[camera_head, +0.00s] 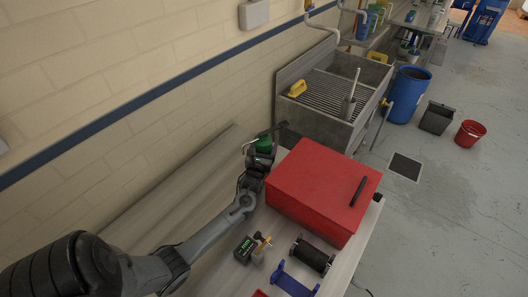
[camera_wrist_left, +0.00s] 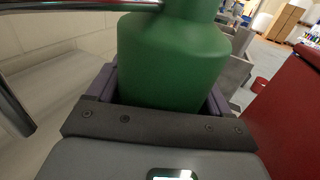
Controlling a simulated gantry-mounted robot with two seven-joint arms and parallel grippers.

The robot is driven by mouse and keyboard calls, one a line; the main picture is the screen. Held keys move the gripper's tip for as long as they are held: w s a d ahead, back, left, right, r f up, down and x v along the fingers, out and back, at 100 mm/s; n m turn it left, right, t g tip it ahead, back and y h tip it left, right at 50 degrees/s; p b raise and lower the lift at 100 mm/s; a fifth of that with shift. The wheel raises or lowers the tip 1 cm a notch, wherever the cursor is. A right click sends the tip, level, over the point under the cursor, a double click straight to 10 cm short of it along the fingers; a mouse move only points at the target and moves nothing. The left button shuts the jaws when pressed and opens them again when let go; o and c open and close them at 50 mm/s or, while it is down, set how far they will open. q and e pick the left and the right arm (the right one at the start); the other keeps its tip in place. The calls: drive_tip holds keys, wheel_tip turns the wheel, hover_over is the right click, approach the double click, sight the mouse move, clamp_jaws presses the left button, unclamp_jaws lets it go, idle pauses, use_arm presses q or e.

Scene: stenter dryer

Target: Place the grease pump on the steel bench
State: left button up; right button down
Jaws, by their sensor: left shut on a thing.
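In the left wrist view the green body of the grease pump (camera_wrist_left: 172,58) fills the middle, between the two fingers. My left gripper (camera_head: 258,163) is shut on it; it also shows in the left wrist view (camera_wrist_left: 158,98). The pump looks about upright; its base is hidden, so I cannot tell whether it touches anything. The steel bench (camera_head: 165,200) runs along the wall below my left arm. My right gripper is not in view.
A small black device (camera_head: 245,249), a black roller (camera_head: 312,256) and a blue bracket (camera_head: 292,283) lie in front. A sink (camera_head: 335,95) stands beyond.

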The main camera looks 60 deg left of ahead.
use_arm(q)
drive_tip(key=shift+f, duration=0.8)
drive_tip(key=shift+f, duration=0.2)
drive_tip(key=o, duration=1.4)
drive_tip(key=shift+o, duration=0.2)
